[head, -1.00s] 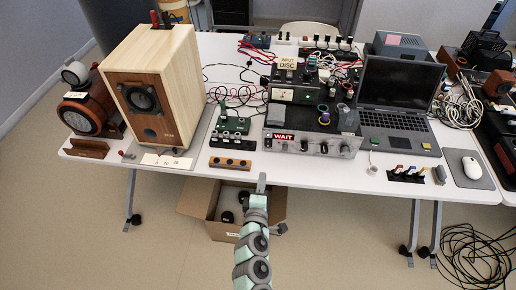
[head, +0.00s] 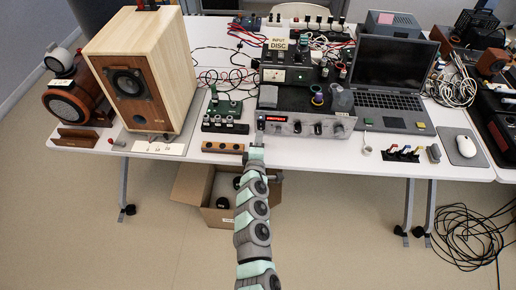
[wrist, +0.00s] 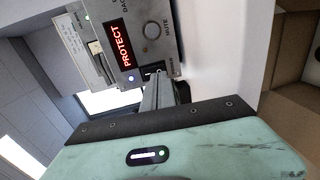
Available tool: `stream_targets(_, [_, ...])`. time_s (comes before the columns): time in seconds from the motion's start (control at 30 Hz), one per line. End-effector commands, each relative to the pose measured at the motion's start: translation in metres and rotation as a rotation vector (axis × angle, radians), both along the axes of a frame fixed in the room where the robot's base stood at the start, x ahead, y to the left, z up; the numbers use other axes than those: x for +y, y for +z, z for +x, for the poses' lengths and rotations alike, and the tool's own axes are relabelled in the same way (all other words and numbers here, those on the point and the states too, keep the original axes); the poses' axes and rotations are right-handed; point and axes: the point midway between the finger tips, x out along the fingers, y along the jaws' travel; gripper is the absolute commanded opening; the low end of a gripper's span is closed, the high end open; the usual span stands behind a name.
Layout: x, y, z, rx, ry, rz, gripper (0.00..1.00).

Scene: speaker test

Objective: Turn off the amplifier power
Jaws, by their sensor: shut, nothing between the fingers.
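The amplifier (head: 283,127) is a silver-fronted unit with knobs at the front middle of the table. Its red display reads PROTECT in the wrist view (wrist: 115,46). A round MUTE knob (wrist: 152,30) and a small lit blue-white dot show on its panel. My gripper (head: 257,146) is shut and empty, at the lower left corner of the amplifier front. In the wrist view my fingertips (wrist: 158,78) reach the panel's edge beside a dark recess and small lettering. The fingers partly hide that spot, and I cannot tell whether they touch a switch.
A wooden speaker (head: 175,70) stands at left. A wooden block with holes (head: 222,147) lies left of my gripper. A laptop (head: 390,75) is at right, with a small row of coloured levers (head: 402,153) in front. An open cardboard box (head: 190,190) sits below the table edge.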

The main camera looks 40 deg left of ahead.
Motion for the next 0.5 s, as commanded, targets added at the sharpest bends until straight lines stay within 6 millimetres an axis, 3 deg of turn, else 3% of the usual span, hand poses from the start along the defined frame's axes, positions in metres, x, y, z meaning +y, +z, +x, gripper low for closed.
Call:
stream_targets(0.2, [0.010,-0.003,0.014,0.001,-0.001,-0.001,0.00])
stream_targets(0.5, [0.012,-0.003,0.017,0.001,-0.001,-0.001,0.00])
